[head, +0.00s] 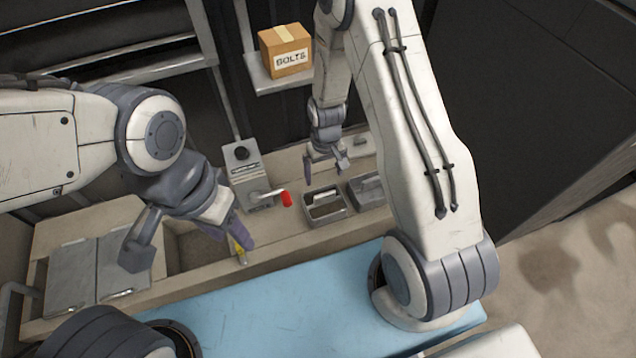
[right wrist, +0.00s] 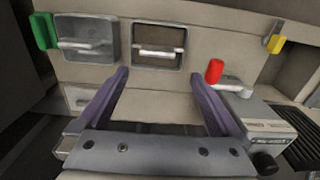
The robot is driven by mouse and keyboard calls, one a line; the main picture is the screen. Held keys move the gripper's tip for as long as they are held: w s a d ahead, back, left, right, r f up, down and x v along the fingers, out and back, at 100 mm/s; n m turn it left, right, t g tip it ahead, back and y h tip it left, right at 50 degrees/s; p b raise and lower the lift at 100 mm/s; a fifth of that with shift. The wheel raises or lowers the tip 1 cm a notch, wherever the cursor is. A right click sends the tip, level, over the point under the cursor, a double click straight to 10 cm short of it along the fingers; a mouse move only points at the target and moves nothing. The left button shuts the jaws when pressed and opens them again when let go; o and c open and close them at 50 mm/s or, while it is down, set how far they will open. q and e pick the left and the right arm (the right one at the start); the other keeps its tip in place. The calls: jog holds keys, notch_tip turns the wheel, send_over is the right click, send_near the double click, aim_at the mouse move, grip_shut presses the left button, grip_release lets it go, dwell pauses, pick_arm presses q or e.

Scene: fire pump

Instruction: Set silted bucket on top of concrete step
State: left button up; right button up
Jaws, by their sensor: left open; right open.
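A small open metal bucket with brown matter inside and a pale bar handle, apparently the silted bucket (head: 326,215), sits in the beige ledge (head: 290,243). It also shows in the right wrist view (right wrist: 137,57), just beyond my right gripper (right wrist: 160,76). My right gripper (head: 326,163) is open and empty, above and behind this bucket in the head view, its fingers apart from the handle. My left gripper (head: 190,248) is open and empty over the ledge's left part. I cannot tell which beige surface is the concrete step.
A grey bin (head: 372,205) with a handle sits right of the bucket. A grey box (head: 252,180) with a red-knobbed lever (head: 287,199) stands left. Grey lids (head: 75,270) lie far left. A BOLTS carton (head: 286,50) is on a shelf. The blue surface (head: 270,310) is clear.

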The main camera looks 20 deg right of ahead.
jog(key=s+a+r+n, duration=0.1)
jog(key=s+a+r, duration=0.2)
jog(key=a+r, duration=0.3)
jog(key=s+a+r+n, duration=0.2)
jog(key=s+a+r, duration=0.15)
jog(key=r, duration=0.55)
jog(key=s+a+r+n, duration=0.2)
jog(key=s+r, duration=0.3)
jog(key=s, duration=0.3)
jog(key=s+a+r+n+y, duration=0.1)
jog(key=s+r, duration=0.4)
jog(key=s, duration=0.3)
jog(key=shift+a+r+n, duration=0.35)
jog(key=shift+r+n, duration=0.05)
jog(key=shift+s, duration=0.1)
